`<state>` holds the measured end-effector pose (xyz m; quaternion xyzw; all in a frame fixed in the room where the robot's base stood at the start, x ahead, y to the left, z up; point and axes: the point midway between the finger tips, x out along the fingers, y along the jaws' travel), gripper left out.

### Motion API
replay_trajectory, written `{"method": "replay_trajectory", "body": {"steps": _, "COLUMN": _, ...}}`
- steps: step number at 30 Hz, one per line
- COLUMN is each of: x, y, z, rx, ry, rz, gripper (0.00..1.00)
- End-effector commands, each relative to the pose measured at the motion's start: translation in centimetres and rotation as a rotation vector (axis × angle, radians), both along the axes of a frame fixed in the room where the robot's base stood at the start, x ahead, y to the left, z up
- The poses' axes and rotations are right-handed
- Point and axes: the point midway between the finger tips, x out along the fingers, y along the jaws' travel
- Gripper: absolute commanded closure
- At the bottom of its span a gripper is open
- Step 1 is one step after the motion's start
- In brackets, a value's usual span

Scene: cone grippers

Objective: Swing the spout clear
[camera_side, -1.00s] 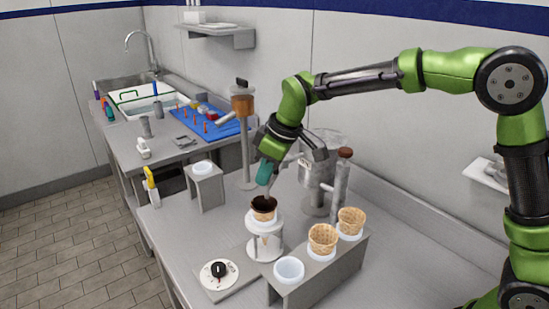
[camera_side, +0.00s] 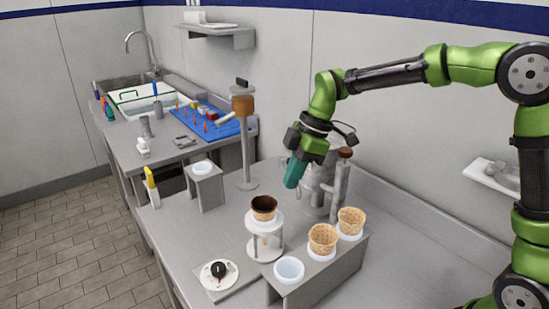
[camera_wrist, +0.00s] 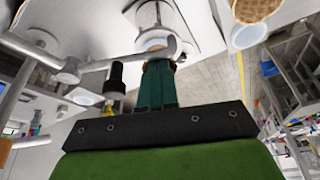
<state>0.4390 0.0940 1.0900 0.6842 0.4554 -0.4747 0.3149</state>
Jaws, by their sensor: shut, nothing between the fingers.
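A grey tubular spout (camera_wrist: 125,57) crosses the wrist view beside the teal fingertips, with its bent end close to them. I cannot tell whether they touch. In the side view the spout is mostly hidden behind my gripper, near the grey metal machine (camera_side: 315,204). My gripper (camera_side: 290,185) is shut and empty, tilted downward in front of the machine and right of the cone stand. Its teal fingers also show together in the wrist view (camera_wrist: 157,68). A brown-lined cone (camera_side: 263,207) sits upright in the white ring stand (camera_side: 265,250), with no spout seen over it.
Two waffle cones (camera_side: 322,240) (camera_side: 351,222) and an empty white cup (camera_side: 289,269) sit in the grey rack (camera_side: 320,282). A dial (camera_side: 219,272) lies at front left. A tall dispenser (camera_side: 243,105) stands behind.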

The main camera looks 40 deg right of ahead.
Motion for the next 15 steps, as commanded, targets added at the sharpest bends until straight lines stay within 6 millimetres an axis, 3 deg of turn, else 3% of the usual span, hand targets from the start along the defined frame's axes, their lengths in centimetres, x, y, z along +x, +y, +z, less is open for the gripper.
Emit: {"method": "replay_trajectory", "body": {"steps": 15, "x": -1.2, "y": -4.9, "z": 0.0, "rx": 0.001, "ry": 0.0, "rz": 0.484, "gripper": 1.0}}
